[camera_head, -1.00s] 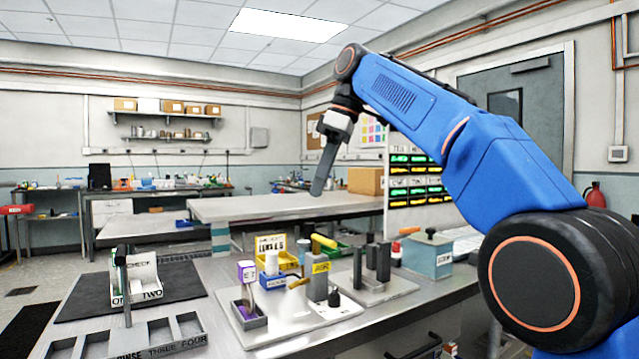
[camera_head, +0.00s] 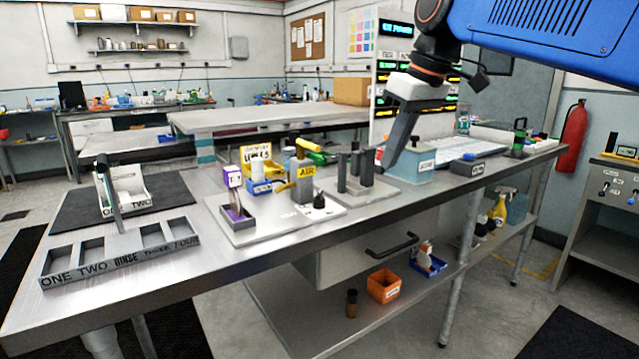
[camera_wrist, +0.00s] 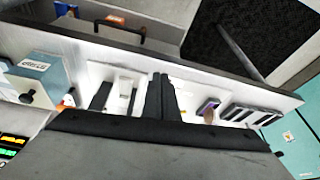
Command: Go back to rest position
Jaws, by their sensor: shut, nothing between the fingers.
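My gripper (camera_head: 391,158) hangs at the end of my blue arm at the upper right of the head view. Its dark fingers are shut with nothing between them and point down and to the left. In that picture they overlap the space between the block stand and the pale teal box (camera_head: 408,163); the exact height above the bench is hard to tell. In the wrist view my gripper (camera_wrist: 162,80) shows as two dark fingers side by side, with the bench beyond them.
The metal bench (camera_head: 225,262) holds a slotted tray (camera_head: 120,255), a white holder (camera_head: 125,193) on a black mat, a station marked AIR (camera_head: 306,172), and upright dark blocks (camera_head: 354,170). An orange bin (camera_head: 384,286) is on the lower shelf. A red extinguisher (camera_head: 572,137) hangs at the right.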

